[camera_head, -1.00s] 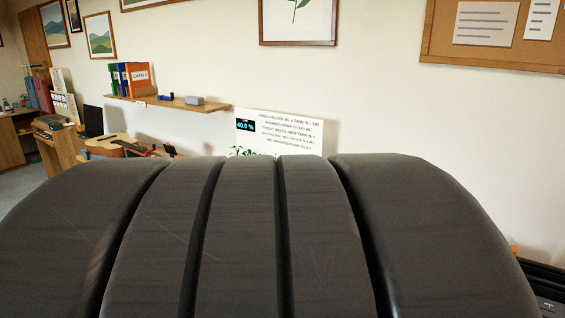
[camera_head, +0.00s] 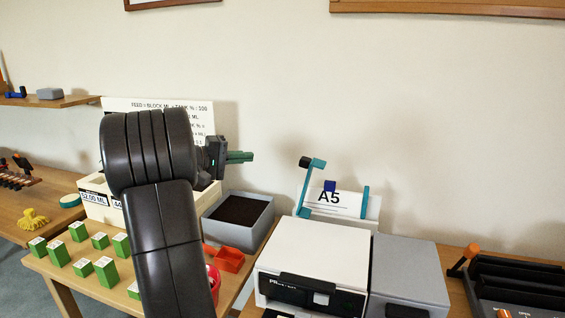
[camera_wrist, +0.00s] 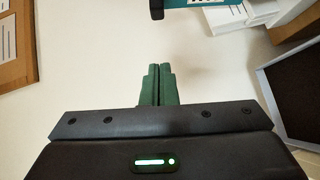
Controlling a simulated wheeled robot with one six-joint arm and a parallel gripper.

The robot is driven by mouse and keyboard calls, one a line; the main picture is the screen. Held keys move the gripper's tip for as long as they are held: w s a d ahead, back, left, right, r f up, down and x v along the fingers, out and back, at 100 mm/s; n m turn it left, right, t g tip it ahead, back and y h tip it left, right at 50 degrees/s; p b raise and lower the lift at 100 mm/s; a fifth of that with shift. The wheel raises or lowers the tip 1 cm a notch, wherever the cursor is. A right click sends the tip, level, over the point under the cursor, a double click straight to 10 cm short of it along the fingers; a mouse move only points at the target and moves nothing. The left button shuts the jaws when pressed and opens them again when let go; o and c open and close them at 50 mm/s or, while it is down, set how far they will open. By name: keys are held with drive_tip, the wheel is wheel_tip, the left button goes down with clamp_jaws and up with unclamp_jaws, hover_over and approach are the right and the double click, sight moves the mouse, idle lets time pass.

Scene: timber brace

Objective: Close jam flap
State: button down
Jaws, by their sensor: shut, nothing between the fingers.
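A white printer (camera_head: 312,250) stands on the table at the lower middle of the head view, with a dark front panel (camera_head: 300,290). At its back stands a sheet marked A5 (camera_head: 340,199), between teal upright parts (camera_head: 305,190) with a dark end on top. I cannot make out which part is the jam flap or how it stands. My gripper (camera_head: 240,157) has green fingers, held in the air left of the printer and above a grey soil box, apart from the printer. In the wrist view the fingers (camera_wrist: 156,68) are together and empty. A teal part (camera_wrist: 218,3) shows at that view's top edge.
A grey box of dark soil (camera_head: 238,235) is left of the printer. Green blocks (camera_head: 78,232) and a red scoop-like tray (camera_head: 229,260) are on the left table. A grey unit (camera_head: 405,262) adjoins the printer. A black tray (camera_head: 510,285) with an orange-ended lever is at right.

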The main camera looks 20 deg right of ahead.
drive_tip(key=s+x, duration=0.3)
drive_tip(key=x, duration=0.9)
drive_tip(key=shift+d, duration=0.5)
drive_tip(key=shift+d+f, duration=0.1)
